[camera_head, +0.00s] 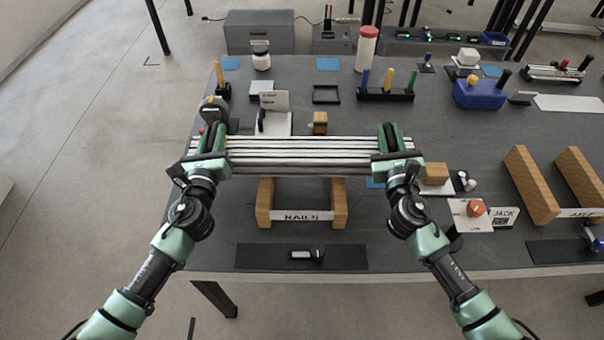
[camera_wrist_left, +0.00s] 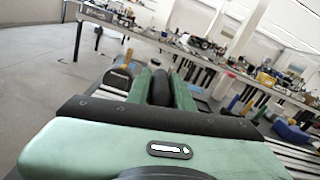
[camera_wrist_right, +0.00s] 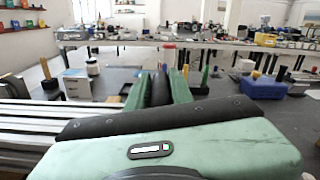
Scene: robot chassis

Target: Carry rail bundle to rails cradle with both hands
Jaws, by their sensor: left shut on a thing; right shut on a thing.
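The rail bundle (camera_head: 300,155), several long silver bars side by side, lies level across the head view. My left gripper (camera_head: 212,140) is shut on it near its left end, and my right gripper (camera_head: 393,138) is shut on it near its right end. The rails cradle (camera_head: 302,215), two wooden blocks joined by a white labelled strip, stands on the table just below the bundle in the picture. The bundle appears held above it and hides its far part. The bundle also shows in the right wrist view (camera_wrist_right: 35,125).
A second wooden cradle (camera_head: 535,185) stands at the right. An orange knob on a white plate (camera_head: 470,215) and a wooden block (camera_head: 435,173) sit near my right gripper. A dark mat (camera_head: 260,257) lies at the front edge. Coloured pegs (camera_head: 387,95) stand behind.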

